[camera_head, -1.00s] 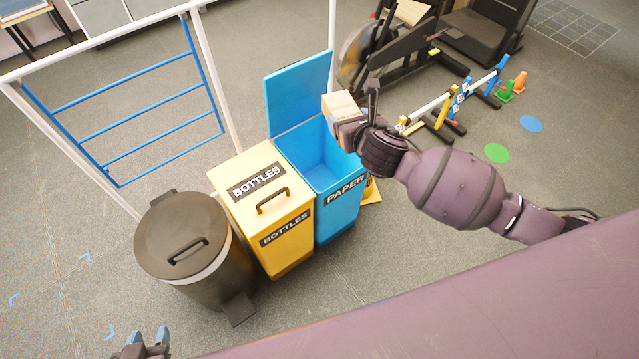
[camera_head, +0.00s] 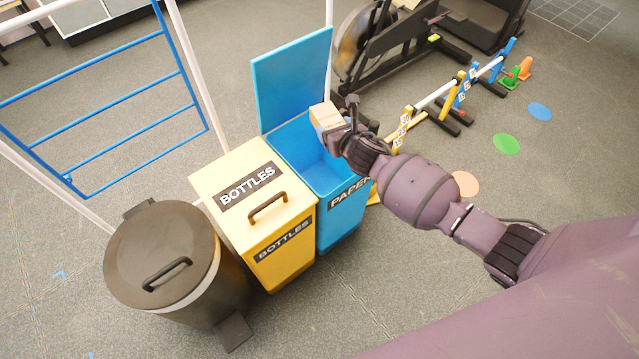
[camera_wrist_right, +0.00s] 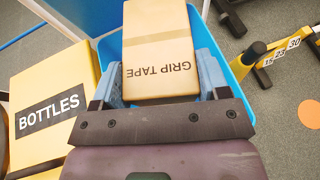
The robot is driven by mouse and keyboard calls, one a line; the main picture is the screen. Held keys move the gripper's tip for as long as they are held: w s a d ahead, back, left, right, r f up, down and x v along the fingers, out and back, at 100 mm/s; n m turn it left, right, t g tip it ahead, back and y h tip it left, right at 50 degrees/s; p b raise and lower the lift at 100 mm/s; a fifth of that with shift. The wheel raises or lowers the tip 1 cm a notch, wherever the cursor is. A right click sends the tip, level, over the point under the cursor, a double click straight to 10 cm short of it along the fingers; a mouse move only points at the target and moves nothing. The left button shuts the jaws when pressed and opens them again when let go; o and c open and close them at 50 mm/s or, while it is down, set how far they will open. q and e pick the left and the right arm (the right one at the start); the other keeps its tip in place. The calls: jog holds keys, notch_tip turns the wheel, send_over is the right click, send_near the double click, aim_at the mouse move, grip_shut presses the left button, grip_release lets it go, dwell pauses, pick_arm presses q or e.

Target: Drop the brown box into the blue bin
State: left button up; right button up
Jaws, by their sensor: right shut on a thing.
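The brown box (camera_head: 325,115) is held in my right gripper (camera_head: 330,130), over the back right part of the blue bin's opening. In the right wrist view the brown box (camera_wrist_right: 160,50), printed "GRIP TAPE", sits between the two blue-grey fingers of my right gripper (camera_wrist_right: 160,80). The blue bin (camera_head: 342,220), labelled "PAPER", stands with its lid (camera_head: 290,80) open and upright at the back. Part of its inside shows, and my right gripper and forearm hide its right rim. The blue bin's rim (camera_wrist_right: 240,65) also shows around the box in the right wrist view. My left gripper is out of view.
A yellow "BOTTLES" bin (camera_head: 285,250) with a shut lid stands against the blue bin's left side. A dark round pedal bin (camera_head: 165,255) stands further left. A blue-barred frame (camera_head: 110,110) is behind them. Low hurdles (camera_head: 440,95) and an exercise machine (camera_head: 400,45) are at the back right.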

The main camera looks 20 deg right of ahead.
notch_tip(320, 180, down, 3)
jog(key=shift+s+f+b, duration=0.1)
jog(key=shift+s+b, duration=0.05)
jog(key=shift+b, duration=0.4)
jog(key=shift+f+b, duration=0.4)
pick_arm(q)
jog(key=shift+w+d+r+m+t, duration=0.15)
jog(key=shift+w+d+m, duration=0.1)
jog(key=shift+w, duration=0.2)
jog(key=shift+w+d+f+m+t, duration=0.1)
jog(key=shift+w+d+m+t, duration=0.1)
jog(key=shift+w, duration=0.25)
pick_arm(e)
jog(key=o, duration=1)
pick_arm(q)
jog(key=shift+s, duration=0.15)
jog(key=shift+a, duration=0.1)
